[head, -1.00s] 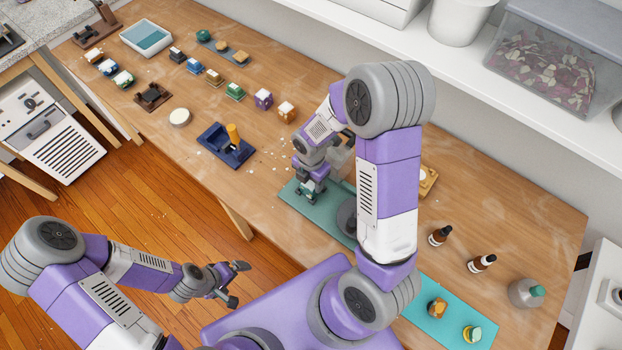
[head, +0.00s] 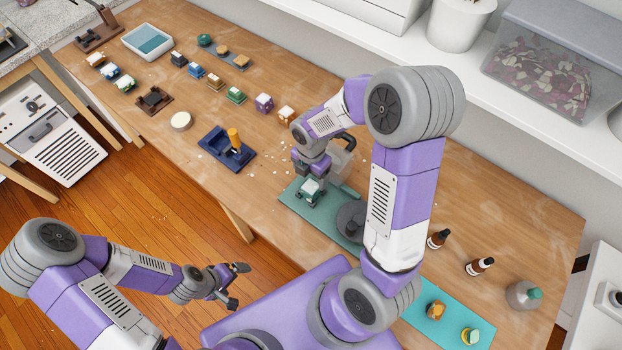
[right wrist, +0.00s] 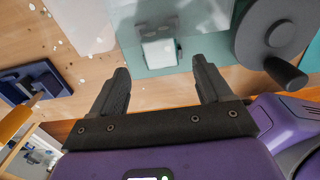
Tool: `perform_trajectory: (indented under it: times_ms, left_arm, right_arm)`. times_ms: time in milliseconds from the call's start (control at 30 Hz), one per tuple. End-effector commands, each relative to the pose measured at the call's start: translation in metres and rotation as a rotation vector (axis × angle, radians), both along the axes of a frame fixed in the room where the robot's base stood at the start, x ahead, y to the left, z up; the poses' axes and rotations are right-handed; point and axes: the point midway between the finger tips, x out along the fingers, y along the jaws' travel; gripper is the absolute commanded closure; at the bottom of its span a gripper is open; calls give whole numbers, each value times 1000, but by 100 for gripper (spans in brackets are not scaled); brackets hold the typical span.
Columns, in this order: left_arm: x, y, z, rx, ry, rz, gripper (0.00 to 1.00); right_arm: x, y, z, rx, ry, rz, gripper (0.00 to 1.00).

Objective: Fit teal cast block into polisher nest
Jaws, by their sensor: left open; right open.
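The teal cast block (head: 311,186) has a pale top and stands on the polisher's teal base plate (head: 292,197). In the right wrist view the pale block (right wrist: 160,52) sits at a small teal holder, apparently the nest; I cannot tell how deeply it is seated. My right gripper (head: 311,175) is open just above the block. Its two fingers are apart and empty in the right wrist view (right wrist: 158,80), with the block beyond their tips. My left gripper (head: 237,285) is open and empty, off the table's front edge.
The polisher's grey wheel (head: 350,220) stands just right of the block, partly behind my right arm. A blue fixture with an orange handle (head: 228,148) is to the left. Several small blocks stand further left. Bottles (head: 480,265) and a turquoise mat (head: 447,316) lie right.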

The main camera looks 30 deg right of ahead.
Motion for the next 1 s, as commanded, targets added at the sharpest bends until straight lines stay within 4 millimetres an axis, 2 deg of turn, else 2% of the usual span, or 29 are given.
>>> perform_trajectory:
  times_ms: [33,100,333,500,1000]
  left_arm:
    - [0,0,5,0,0,0,3]
    - [0,0,8,0,0,0,3]
    - [0,0,13,0,0,0,3]
    - [0,0,14,0,0,0,3]
    - [0,0,14,0,0,0,3]
  right_arm:
    - [1,0,15,1,-5,-1,22]
    - [1,0,29,1,-5,-2,22]
    - [0,0,60,0,-1,0,22]
    - [0,0,66,0,1,1,22]
    - [0,0,66,0,1,0,22]
